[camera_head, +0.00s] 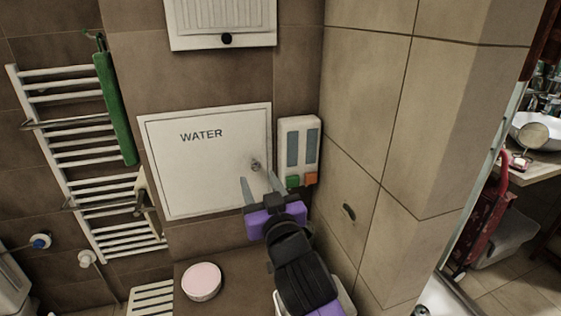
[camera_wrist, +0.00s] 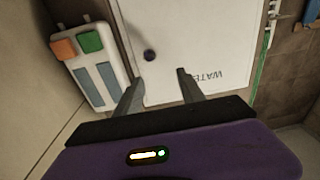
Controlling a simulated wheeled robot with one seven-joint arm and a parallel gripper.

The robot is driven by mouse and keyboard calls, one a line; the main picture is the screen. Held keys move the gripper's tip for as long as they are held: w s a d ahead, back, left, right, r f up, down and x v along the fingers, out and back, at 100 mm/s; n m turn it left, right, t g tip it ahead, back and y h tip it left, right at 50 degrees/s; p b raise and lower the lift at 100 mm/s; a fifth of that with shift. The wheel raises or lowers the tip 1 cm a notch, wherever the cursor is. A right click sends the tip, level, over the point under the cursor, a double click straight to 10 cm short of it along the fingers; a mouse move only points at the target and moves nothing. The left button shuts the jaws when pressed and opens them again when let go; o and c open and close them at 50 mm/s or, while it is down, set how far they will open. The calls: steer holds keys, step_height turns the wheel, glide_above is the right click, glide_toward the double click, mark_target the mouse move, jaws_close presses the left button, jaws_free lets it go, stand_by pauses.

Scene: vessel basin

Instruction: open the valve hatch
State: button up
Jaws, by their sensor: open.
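The valve hatch (camera_head: 190,170) is a white square door marked WATER, set in a frame on the brown tiled wall. It looks closed. A small round knob (camera_head: 256,165) sits near its right edge. In the wrist view the hatch (camera_wrist: 215,50) appears upside down, with its dark knob (camera_wrist: 150,55) ahead of the fingers. My gripper (camera_head: 259,183) is open and empty, in front of the hatch's right part, with its fingertips near and below the knob. In the wrist view my gripper (camera_wrist: 160,77) has its fingers spread, with the knob between and beyond them, apart from both.
A white dispenser (camera_head: 299,150) with green and orange buttons hangs close to the hatch's right side, by the wall corner. A towel rail (camera_head: 85,155) with a green towel (camera_head: 117,110) stands left. A round pink-topped container (camera_head: 202,281) sits on the ledge below.

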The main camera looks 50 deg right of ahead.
mark_target(256, 167)
steer(key=shift+m+g+h, duration=0.3)
steer(key=shift+m+g, duration=0.2)
steer(key=w+d, duration=0.1)
steer(key=w+d+f+p, duration=0.1)
steer(key=w+d, duration=0.1)
steer(key=w+d+p, duration=0.1)
steer(key=d, duration=0.1)
steer(key=shift+w+f, duration=0.25)
steer(key=shift+w, duration=0.1)
steer(key=shift+w+d+f, duration=0.1)
steer(key=shift+w+d, duration=0.2)
steer(key=shift+w, duration=0.25)
jaws_close()
stand_by(0.4)
